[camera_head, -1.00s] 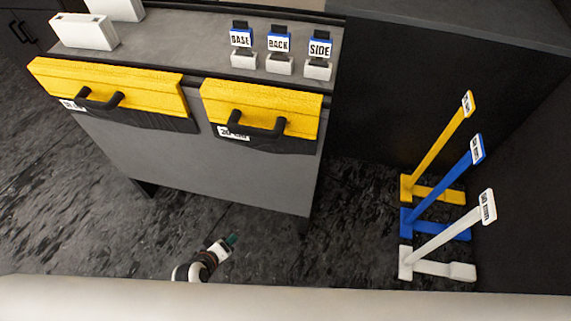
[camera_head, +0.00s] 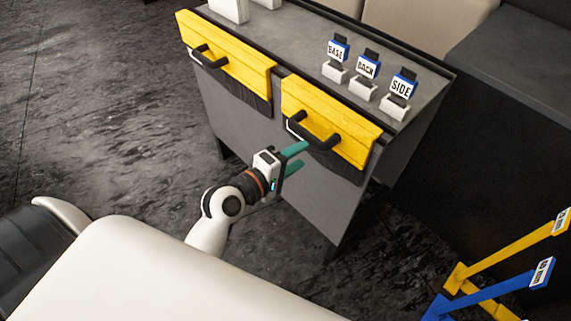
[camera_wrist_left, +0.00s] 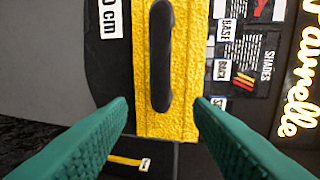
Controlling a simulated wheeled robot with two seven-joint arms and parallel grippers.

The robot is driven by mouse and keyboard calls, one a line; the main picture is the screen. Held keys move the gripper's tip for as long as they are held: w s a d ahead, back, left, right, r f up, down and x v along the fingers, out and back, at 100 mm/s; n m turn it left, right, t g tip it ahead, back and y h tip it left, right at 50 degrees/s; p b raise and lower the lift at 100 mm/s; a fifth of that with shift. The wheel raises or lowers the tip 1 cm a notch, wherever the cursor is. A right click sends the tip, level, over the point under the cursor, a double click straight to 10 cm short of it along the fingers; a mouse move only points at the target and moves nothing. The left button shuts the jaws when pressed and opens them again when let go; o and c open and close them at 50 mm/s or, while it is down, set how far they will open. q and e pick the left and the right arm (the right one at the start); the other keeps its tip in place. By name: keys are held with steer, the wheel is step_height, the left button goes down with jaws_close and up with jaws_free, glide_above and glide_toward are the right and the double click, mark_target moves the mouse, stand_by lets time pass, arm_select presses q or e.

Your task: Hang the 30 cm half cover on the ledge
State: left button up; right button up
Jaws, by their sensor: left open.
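Two yellow covers with black handles are on the front of the grey cabinet (camera_head: 275,165), just below its top edge: a left cover (camera_head: 222,55) and a right cover (camera_head: 330,122). I cannot read which is the 30 cm one; the label (camera_wrist_left: 109,18) beside the handle in the left wrist view ends in "0 cm". My left gripper (camera_head: 298,158) is open and empty, just in front of and below the right cover's handle (camera_head: 318,138). In the left wrist view the handle (camera_wrist_left: 161,60) lies ahead, between the open green fingers. I cannot tell for sure which edge is the ledge.
Small stands labelled BASE (camera_head: 336,62), BACK (camera_head: 366,78) and SIDE (camera_head: 398,95) stand on the cabinet top, with a white box (camera_head: 229,9) at its far left. A yellow (camera_head: 510,250) and a blue stand (camera_head: 490,293) are at the lower right. The dark floor at left is clear.

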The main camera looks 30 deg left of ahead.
mark_target(315, 147)
arm_select(q)
steer(key=x, duration=0.7)
steer(key=shift+w+d, duration=0.15)
steer(key=shift+w, duration=0.15)
arm_select(e)
steer(key=shift+d, duration=0.65)
